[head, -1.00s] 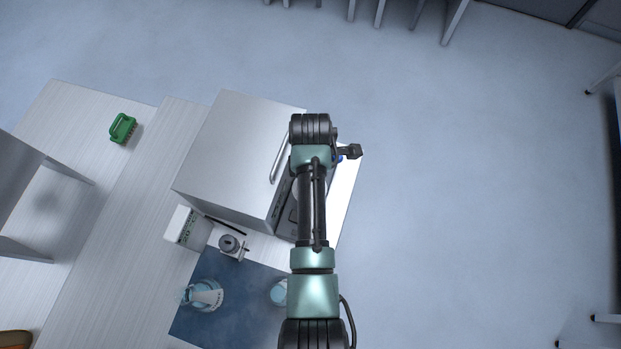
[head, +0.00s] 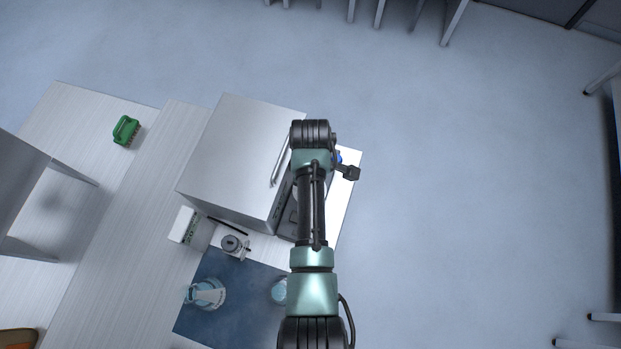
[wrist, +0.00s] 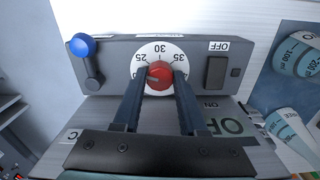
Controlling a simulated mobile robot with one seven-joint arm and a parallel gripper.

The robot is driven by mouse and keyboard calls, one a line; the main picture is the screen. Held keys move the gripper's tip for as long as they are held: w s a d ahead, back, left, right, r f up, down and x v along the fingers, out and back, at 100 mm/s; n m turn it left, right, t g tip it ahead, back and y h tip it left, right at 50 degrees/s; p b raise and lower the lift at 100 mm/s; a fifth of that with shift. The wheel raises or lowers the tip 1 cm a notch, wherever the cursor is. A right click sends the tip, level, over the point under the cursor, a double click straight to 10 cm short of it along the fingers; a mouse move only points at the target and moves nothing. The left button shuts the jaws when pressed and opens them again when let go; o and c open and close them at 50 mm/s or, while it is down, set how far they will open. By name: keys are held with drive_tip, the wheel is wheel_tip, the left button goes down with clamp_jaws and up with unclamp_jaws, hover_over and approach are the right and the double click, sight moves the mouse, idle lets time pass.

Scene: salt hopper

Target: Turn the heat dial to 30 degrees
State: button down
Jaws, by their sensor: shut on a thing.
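In the wrist view the heat dial has a red knob (wrist: 159,74) on a round white face (wrist: 160,50). The face carries 25 at left, 30 at top and 35 at right. My gripper (wrist: 161,76) is shut on the red knob, one dark finger on each side of it. A small dark mark shows on the left part of the knob; I cannot read its exact setting. In the head view my arm hides the dial and the fingertips.
A blue ball lever (wrist: 83,46) stands left of the dial, and a black OFF/ON switch (wrist: 216,72) right of it. Graduated beakers (wrist: 298,54) stand at the right. In the head view, a grey metal box (head: 235,160) stands beside my arm.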

drive_tip(key=m+p, duration=0.1)
drive_tip(key=m, duration=0.3)
drive_tip(key=shift+m, duration=0.3)
drive_tip(key=shift+m+p, duration=0.4)
drive_tip(key=shift+m, duration=1.5)
drive_tip(key=shift+c, duration=2.2)
unclamp_jaws()
drive_tip(key=shift+r, duration=0.1)
wheel_tip(320, 180, up, 13)
drive_tip(key=b, duration=0.2)
